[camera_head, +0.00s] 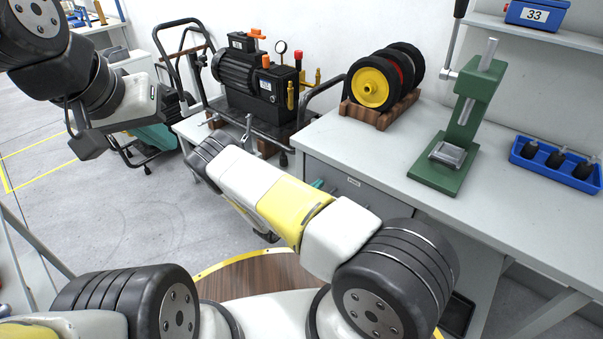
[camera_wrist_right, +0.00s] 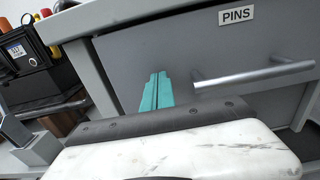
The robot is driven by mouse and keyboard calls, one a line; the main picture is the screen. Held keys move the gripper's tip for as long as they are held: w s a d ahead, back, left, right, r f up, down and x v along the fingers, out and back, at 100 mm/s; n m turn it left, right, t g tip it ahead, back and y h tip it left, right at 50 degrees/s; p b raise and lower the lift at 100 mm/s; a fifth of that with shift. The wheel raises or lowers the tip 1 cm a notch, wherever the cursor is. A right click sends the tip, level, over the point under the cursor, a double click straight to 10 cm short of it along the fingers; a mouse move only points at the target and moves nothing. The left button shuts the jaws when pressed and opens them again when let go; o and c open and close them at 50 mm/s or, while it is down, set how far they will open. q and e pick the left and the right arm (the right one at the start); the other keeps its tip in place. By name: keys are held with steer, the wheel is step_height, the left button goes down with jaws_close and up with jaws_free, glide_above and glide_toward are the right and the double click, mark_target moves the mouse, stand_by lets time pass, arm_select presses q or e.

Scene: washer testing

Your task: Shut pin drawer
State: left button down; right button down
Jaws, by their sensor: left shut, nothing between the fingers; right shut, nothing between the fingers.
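Contact is unclear. Its teal tip peeks past my arm in the head view (camera_head: 318,184). My left gripper (camera_head: 178,100) is shut and empty, away at upper left.
The bench top (camera_head: 345,138) carries black wheels with a yellow hub (camera_head: 370,85), a green press (camera_head: 455,140) and a blue tray (camera_head: 545,165). A black pump (camera_head: 255,75) stands on a cart left of the bench. The floor (camera_head: 110,200) at left is clear.

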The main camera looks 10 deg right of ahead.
mark_target(324, 179)
steer(key=shift+w+d, duration=0.3)
steer(key=shift+d, duration=0.05)
steer(key=x, duration=0.4)
steer(key=shift+w+d, duration=0.2)
steer(key=shift+d, duration=0.05)
steer(key=shift+r, duration=0.15)
steer(key=shift+w, duration=0.1)
